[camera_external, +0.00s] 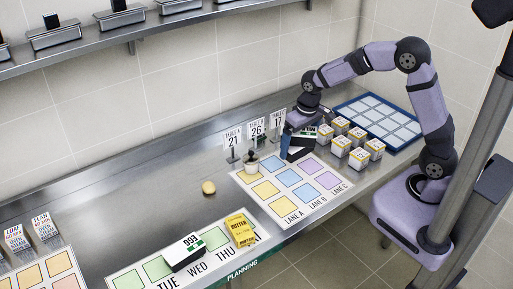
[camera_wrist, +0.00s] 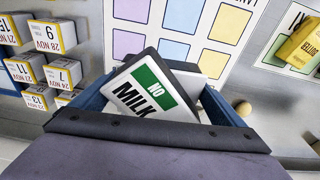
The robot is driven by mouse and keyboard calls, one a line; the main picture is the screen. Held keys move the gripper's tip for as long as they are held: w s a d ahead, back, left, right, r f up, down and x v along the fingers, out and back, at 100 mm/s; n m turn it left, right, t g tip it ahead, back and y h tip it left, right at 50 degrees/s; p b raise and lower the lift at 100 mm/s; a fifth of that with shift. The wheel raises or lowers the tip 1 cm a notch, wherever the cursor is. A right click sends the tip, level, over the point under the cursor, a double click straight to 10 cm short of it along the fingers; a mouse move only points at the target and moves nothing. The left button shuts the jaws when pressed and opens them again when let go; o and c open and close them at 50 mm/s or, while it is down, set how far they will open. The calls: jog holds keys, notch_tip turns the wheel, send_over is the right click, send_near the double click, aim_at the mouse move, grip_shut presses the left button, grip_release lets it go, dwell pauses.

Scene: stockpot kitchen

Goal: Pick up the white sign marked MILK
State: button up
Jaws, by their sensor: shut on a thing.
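The white sign (camera_wrist: 152,92) has a green band reading NO above the word MILK and a dark edge. In the wrist view it sits tilted between the blue fingers of my gripper (camera_wrist: 160,100), which is shut on it. A pale part shows behind the sign, partly hidden. In the external view my gripper (camera_external: 296,138) is low at the back of the lane board, with the sign (camera_external: 306,136) at its fingers. I cannot tell whether the sign touches the surface below.
Several date cubes (camera_external: 358,157) stand right of my gripper, before a blue-framed tray (camera_external: 381,118). Table signs (camera_external: 257,132) and a small pot (camera_external: 251,163) stand close left. The lane board (camera_external: 266,189) lies in front. Farther left are a yellow butter pack (camera_external: 241,230) and a 993 block (camera_external: 184,251).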

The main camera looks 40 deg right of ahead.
aim_at(305, 142)
jog(key=shift+s+d+m, duration=0.15)
jog(key=shift+s+m, duration=0.15)
jog(key=shift+s, duration=0.05)
jog(key=shift+f+p, duration=1.35)
jog(key=shift+f, duration=3.65)
jog(key=shift+f, duration=0.2)
jog(key=o, duration=0.9)
jog(key=shift+o, duration=0.2)
jog(key=shift+r, duration=0.15)
jog(key=r, duration=0.4)
jog(key=s+r+b, duration=0.1)
jog(key=r, duration=0.3)
jog(key=s+r+b, duration=0.1)
jog(key=r, duration=0.3)
